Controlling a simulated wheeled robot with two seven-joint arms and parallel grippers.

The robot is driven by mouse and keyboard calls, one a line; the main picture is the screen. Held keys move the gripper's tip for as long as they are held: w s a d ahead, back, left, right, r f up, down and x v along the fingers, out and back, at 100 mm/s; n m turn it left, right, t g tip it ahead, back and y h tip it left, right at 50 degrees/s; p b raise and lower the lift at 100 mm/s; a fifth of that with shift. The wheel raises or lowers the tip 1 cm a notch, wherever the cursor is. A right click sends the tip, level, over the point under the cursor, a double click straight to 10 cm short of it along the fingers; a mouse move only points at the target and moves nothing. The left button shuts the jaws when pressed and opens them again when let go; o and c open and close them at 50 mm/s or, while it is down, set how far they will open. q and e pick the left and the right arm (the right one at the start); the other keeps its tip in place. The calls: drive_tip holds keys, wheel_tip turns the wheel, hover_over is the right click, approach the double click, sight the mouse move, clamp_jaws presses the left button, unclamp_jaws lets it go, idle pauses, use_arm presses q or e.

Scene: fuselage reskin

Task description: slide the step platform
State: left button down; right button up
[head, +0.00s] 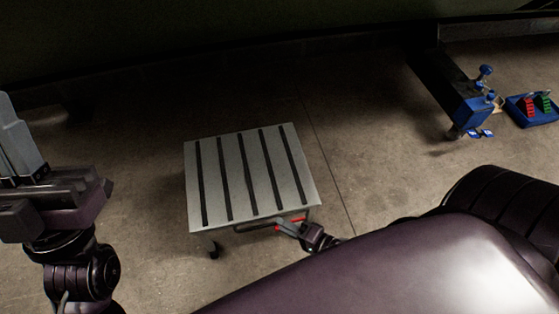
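The step platform (251,178) stands on the floor in the middle of the head view. It has a light grey top with several dark slots and short legs below. My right gripper (291,229) is low at the platform's near right edge, close to a red part under the rim. Its fingers are small and partly hidden, so I cannot tell whether it touches or grips the platform. My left gripper (14,137) is raised at the left edge of the view, pointing up and apart from the platform. Its finger opening is unclear.
A dark stand with a blue foot (473,112) is at the upper right. Beside it lies a blue tray (522,118) with red and green items. A dark wall or curved body runs along the back. Concrete floor around the platform is clear.

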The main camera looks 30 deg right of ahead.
drive_tip(key=s+d+f, duration=0.1)
drive_tip(key=s+d, duration=0.2)
drive_tip(key=s, duration=0.3)
drive_tip(key=shift+p, duration=0.4)
drive_tip(key=shift+p, duration=0.3)
idle(0.4)
